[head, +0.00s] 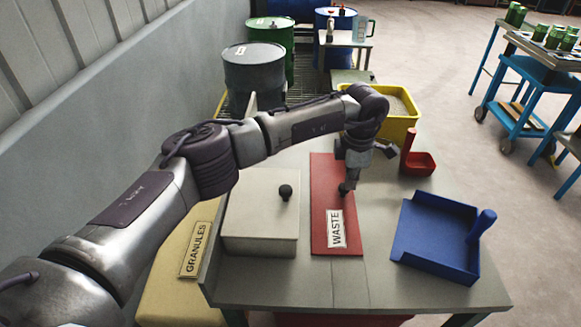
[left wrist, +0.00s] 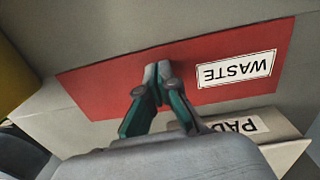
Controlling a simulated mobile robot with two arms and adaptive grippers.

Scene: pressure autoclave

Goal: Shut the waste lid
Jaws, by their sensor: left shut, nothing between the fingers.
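The waste lid (head: 321,215) is a red rectangular panel with a white WASTE label (head: 337,229). It appears to lie flat, level with the grey table top. My left gripper (head: 346,190) reaches down over the lid's middle, fingers together and empty. In the left wrist view the lid (left wrist: 110,88) fills the middle, and the shut fingertips (left wrist: 158,72) are at or just above its surface. I cannot tell whether they touch it. My right gripper is not seen.
A cream box with a black knob (head: 285,192) stands left of the lid. A blue dustpan (head: 437,235) lies to the right. A red scoop (head: 418,165) and a yellow tub (head: 397,130) stand behind. A GRANULES label (head: 194,249) is at the left.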

